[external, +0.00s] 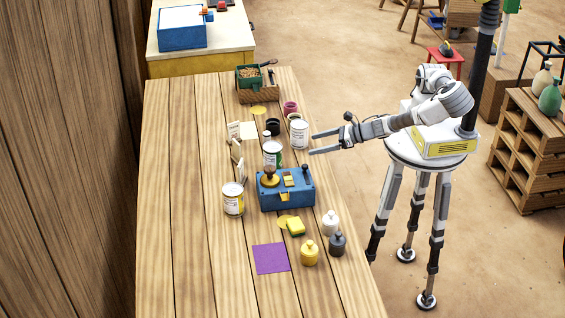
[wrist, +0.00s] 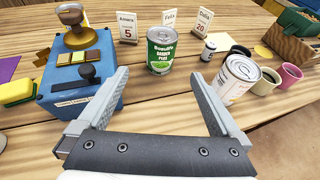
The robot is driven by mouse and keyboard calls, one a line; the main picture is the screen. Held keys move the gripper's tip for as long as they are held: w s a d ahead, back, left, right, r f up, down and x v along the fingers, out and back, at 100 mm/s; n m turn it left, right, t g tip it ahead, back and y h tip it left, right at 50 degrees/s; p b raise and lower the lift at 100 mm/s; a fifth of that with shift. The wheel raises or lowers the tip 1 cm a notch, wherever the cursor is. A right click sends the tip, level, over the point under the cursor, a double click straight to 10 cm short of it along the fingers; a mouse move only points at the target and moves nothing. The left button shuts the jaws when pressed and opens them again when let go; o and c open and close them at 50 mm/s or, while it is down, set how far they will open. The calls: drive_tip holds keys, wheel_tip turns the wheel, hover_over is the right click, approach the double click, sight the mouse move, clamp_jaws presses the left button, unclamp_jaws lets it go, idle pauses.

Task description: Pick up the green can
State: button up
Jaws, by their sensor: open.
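The green can (wrist: 161,50) stands upright on the wooden table, with a green label and silver lid in the wrist view. My gripper (external: 312,143) is open and empty at the table's right edge, pointing at the table. In the wrist view my gripper (wrist: 158,76) has its fingers spread wide, with the can ahead of the gap between the tips and apart from both.
A white-labelled can (wrist: 238,80) is close beside my right finger. Small cups (wrist: 287,78) stand at right. Weights (external: 310,253) and a purple mat (external: 271,258) lie nearer the front.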

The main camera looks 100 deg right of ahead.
drive_tip(key=b, duration=0.2)
drive_tip(key=w+b, duration=0.1)
drive_tip(key=b, duration=0.2)
drive_tip(key=shift+w+a+f, duration=0.15)
drive_tip(key=shift+w+f, duration=0.1)
drive_tip(key=shift+f, duration=0.1)
drive_tip(key=shift+b, duration=0.7)
drive_tip(key=shift+w+f+b, duration=0.1)
drive_tip(key=shift+w+b, duration=0.1)
drive_tip(key=shift+b, duration=0.75)
drive_tip(key=b, duration=0.7)
approach(273, 155)
drive_tip(key=w+d+f, duration=0.4)
drive_tip(key=shift+w+d+f, duration=0.1)
drive_tip(key=shift+d, duration=0.25)
drive_tip(key=b+x, duration=0.1)
drive_tip(key=x, duration=0.1)
drive_tip(key=b+x, duration=0.1)
drive_tip(key=x, duration=0.1)
drive_tip(key=shift+d+f, duration=0.1)
drive_tip(key=shift+f, duration=0.25)
drive_tip(key=shift+w+d, duration=0.1)
drive_tip(key=shift+w, duration=0.25)
